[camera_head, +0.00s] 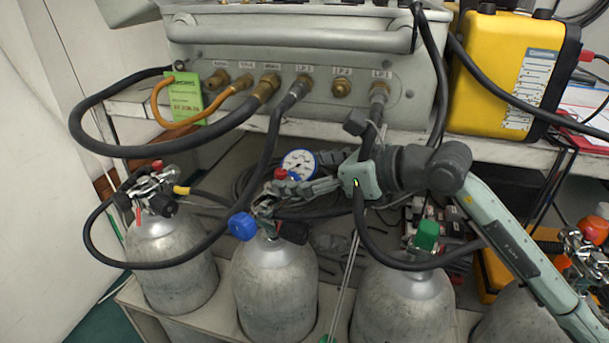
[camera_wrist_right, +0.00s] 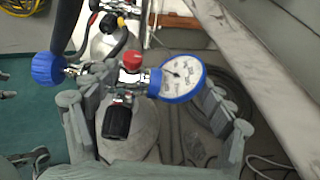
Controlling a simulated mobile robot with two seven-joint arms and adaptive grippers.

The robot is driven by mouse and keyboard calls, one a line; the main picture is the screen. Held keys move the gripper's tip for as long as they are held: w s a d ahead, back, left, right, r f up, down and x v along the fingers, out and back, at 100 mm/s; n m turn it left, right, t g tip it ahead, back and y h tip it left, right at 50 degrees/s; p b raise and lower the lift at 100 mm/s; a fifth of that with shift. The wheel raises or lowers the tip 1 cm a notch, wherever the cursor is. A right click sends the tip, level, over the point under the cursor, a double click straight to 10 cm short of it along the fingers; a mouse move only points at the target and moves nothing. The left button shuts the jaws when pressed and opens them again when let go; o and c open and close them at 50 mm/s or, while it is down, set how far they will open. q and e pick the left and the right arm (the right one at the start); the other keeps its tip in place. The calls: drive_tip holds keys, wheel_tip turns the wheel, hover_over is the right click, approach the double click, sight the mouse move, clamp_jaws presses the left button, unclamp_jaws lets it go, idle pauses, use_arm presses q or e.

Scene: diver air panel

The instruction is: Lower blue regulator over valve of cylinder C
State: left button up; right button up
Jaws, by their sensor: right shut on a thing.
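The blue regulator has a blue-rimmed gauge (camera_head: 299,164), a red knob and a blue knob (camera_head: 242,226). My right gripper (camera_head: 288,188) is shut on it and holds it above the silver cylinder (camera_head: 274,280) second from left. The gauge (camera_wrist_right: 182,78), the blue knob (camera_wrist_right: 48,68) and a black knob (camera_wrist_right: 117,122) show in the right wrist view, between the fingers (camera_wrist_right: 160,105). That cylinder's valve is mostly hidden behind the regulator; I cannot tell whether they touch. No letter on a cylinder is readable.
A cylinder with its own regulator (camera_head: 165,262) stands at left. A cylinder with a green cap (camera_head: 426,236) stands at right. A yellow case (camera_head: 515,70) sits on the shelf.

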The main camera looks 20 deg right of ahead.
sight(304, 164)
drive_tip(key=shift+w+d+r, duration=0.1)
drive_tip(key=shift+w+d, duration=0.05)
drive_tip(key=shift+w, duration=0.55)
drive_tip(key=shift+w+d, duration=0.1)
drive_tip(key=shift+w, duration=0.5)
use_arm(q)
drive_tip(key=shift+s+a+f, duration=0.2)
drive_tip(key=shift+s+a, duration=0.05)
drive_tip(key=shift+s, duration=0.05)
use_arm(e)
drive_tip(key=shift+w, duration=0.2)
use_arm(q)
drive_tip(key=shift+w, duration=0.1)
drive_tip(key=shift+f, duration=0.1)
use_arm(e)
drive_tip(key=shift+f, duration=0.25)
use_arm(q)
drive_tip(key=shift+f+b, duration=0.7)
drive_tip(key=shift+b, duration=0.15)
use_arm(e)
drive_tip(key=shift+f, duration=0.7)
use_arm(q)
drive_tip(key=shift+f+b, duration=1.3)
use_arm(e)
drive_tip(key=shift+d+f, duration=0.1)
drive_tip(key=shift+f, duration=1.05)
